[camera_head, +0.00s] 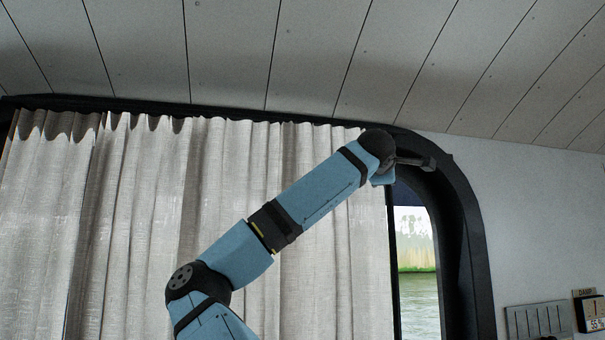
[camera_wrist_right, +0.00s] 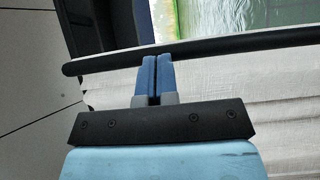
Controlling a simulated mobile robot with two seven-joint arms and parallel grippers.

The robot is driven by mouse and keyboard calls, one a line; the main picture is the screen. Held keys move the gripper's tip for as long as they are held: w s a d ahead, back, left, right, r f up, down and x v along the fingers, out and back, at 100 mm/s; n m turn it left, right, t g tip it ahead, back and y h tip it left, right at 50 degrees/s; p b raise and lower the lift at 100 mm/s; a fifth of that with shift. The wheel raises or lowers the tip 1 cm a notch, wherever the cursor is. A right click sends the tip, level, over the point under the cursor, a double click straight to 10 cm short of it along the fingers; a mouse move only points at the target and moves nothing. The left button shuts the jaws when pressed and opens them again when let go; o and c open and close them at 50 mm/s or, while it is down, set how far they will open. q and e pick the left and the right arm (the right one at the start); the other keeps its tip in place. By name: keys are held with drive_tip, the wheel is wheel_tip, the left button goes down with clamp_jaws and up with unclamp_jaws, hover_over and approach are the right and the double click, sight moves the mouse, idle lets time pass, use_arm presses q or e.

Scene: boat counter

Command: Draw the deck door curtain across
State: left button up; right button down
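The pale grey curtain (camera_head: 150,230) hangs in folds over most of the deck door, from the left to near the right jamb. A dark upright bar (camera_head: 392,270) runs along its right edge. The right wrist view shows this bar (camera_wrist_right: 230,48) with the curtain cloth (camera_wrist_right: 260,95) beside it. My right gripper (camera_wrist_right: 157,62) has its blue fingers together, with only a thin gap, and their tips at the bar. I cannot tell if they touch it. In the head view my right arm reaches up across the curtain and its fingers cannot be made out. My left gripper is out of view.
A dark rounded door frame (camera_head: 475,260) borders the opening. A strip of uncovered glass (camera_head: 415,260) shows water and reeds. Right of the frame, a grey slatted panel (camera_head: 537,320) and a small sign (camera_head: 592,313) are on the wall. The plank ceiling (camera_head: 300,55) is close above.

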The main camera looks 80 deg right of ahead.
drive_tip(key=shift+s+d, duration=0.3)
drive_tip(key=shift+s, duration=0.35)
drive_tip(key=shift+s+d, duration=0.3)
drive_tip(key=shift+s, duration=0.3)
drive_tip(key=shift+w, duration=0.1)
